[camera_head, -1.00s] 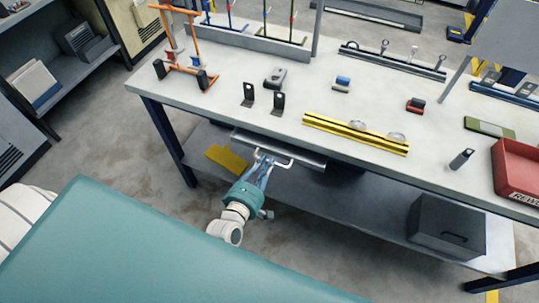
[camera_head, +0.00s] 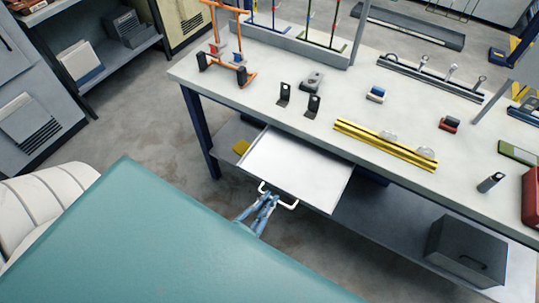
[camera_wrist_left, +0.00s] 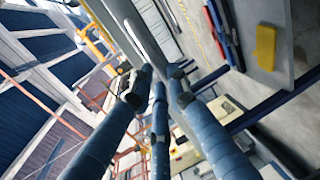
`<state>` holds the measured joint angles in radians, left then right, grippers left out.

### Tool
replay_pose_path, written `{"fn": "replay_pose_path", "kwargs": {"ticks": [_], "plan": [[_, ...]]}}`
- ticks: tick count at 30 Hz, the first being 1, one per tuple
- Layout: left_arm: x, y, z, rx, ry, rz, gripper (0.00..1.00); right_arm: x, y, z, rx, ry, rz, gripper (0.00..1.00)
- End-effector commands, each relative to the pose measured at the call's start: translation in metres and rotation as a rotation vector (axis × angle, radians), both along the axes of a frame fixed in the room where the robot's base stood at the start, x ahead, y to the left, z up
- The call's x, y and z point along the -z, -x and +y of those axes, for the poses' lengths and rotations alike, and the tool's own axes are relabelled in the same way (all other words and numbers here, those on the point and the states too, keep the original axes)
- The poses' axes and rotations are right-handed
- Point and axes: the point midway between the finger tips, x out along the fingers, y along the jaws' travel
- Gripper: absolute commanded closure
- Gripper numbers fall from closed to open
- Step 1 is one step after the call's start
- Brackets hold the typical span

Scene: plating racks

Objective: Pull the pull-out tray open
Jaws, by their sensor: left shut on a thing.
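The pull-out tray (camera_head: 298,168) is a flat, pale grey tray that sticks well out from under the front edge of the workbench (camera_head: 205,78). Its bare top shows in the head view. A white bar handle (camera_head: 290,206) runs along its front edge. My left gripper (camera_head: 270,199) is shut on this handle near its middle, with its blue fingers reaching up from below; my teal body hides the wrist. In the left wrist view the fingers (camera_wrist_left: 158,90) come together near the middle of the picture. My right gripper is not in view.
The benchtop holds a yellow rail (camera_head: 385,146), black angle brackets (camera_head: 313,106), an orange stand (camera_head: 226,45) and several small parts. A grey box (camera_head: 465,250) stands on the lower shelf. Open concrete floor lies left of the bench.

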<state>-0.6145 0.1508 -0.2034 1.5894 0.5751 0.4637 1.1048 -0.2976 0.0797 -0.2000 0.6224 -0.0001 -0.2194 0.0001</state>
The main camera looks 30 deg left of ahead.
Motion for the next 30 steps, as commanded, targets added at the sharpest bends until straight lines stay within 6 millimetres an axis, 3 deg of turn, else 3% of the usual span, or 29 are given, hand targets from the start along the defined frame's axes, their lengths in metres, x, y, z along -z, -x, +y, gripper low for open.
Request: {"fn": "replay_pose_path", "kwargs": {"ticks": [3, 4, 5, 17, 30], "plan": [[0.000, 0.000, 0.000, 0.000, 0.000, 0.001, 1.00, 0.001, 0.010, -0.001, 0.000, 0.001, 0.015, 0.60], [0.000, 0.000, 0.000, 0.000, 0.000, 0.001, 0.83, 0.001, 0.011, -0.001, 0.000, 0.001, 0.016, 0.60], [0.000, 0.000, 0.000, 0.000, 0.000, 0.001, 0.77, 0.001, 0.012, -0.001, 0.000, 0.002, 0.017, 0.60], [0.000, 0.006, 0.000, 0.001, -0.001, 0.002, 0.76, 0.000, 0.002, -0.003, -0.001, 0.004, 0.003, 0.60], [-0.017, 0.090, 0.000, 0.002, -0.001, 0.004, 0.76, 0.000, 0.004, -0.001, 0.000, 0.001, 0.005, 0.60]]}}
